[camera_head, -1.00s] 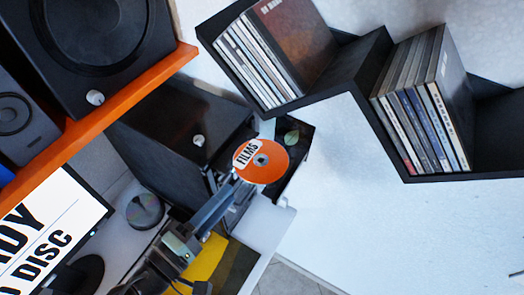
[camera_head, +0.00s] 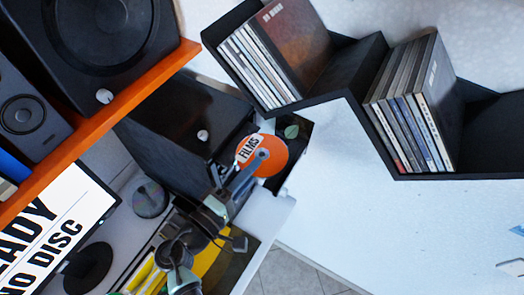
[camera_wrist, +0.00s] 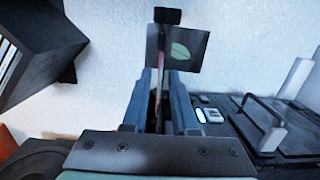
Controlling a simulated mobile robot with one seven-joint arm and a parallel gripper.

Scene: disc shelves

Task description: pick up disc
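The orange disc (camera_head: 273,163) with a white "FILMS" label stands with its face to the body camera, near a black box with a leaf mark (camera_head: 291,131). My gripper (camera_head: 262,156) reaches in from below left, and one finger overlaps the disc's face near its centre. In the wrist view a thin edge, apparently the disc (camera_wrist: 159,80), lies between the two blue-grey fingers. The fingers look apart, with a narrow gap around that edge. The disc's lower left part is hidden behind the finger, and contact cannot be told.
A black cabinet (camera_head: 185,130) stands just left of the disc. Black zigzag wall shelves (camera_head: 345,75) hold rows of cases. An orange shelf (camera_head: 100,125) bears speakers. A monitor (camera_head: 45,235) reads "NO DISC". White wall right of the disc is clear.

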